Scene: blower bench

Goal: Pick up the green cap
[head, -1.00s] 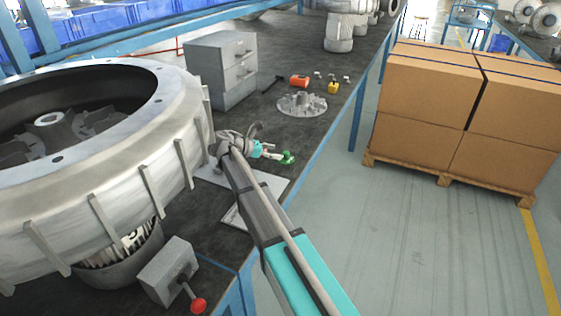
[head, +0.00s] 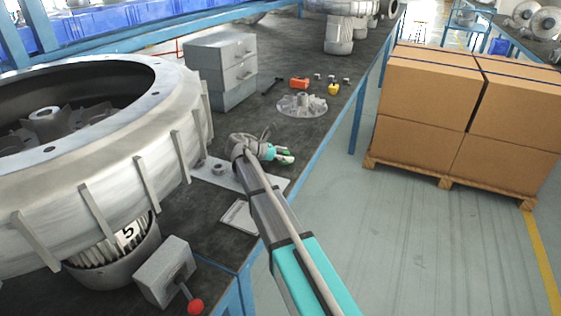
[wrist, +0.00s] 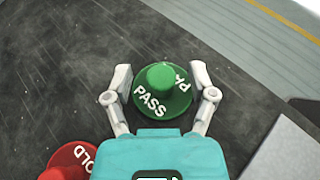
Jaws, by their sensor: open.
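The green cap (wrist: 163,91) is round with a raised knob and white PASS lettering. In the wrist view it sits between the two fingers of my gripper (wrist: 162,98), which is open with one finger on each side. I cannot tell whether the fingers touch its rim. In the head view my gripper (head: 284,155) is low over the dark bench near its right edge, and a bit of green shows at its fingertips; the cap is mostly hidden there.
A red cap (wrist: 68,162) lies close by at lower left in the wrist view. The bench (head: 222,132) also holds a finned impeller (head: 302,104), a grey drawer cabinet (head: 222,68) and a large metal housing (head: 150,165). A light plate (head: 225,178) lies under my arm.

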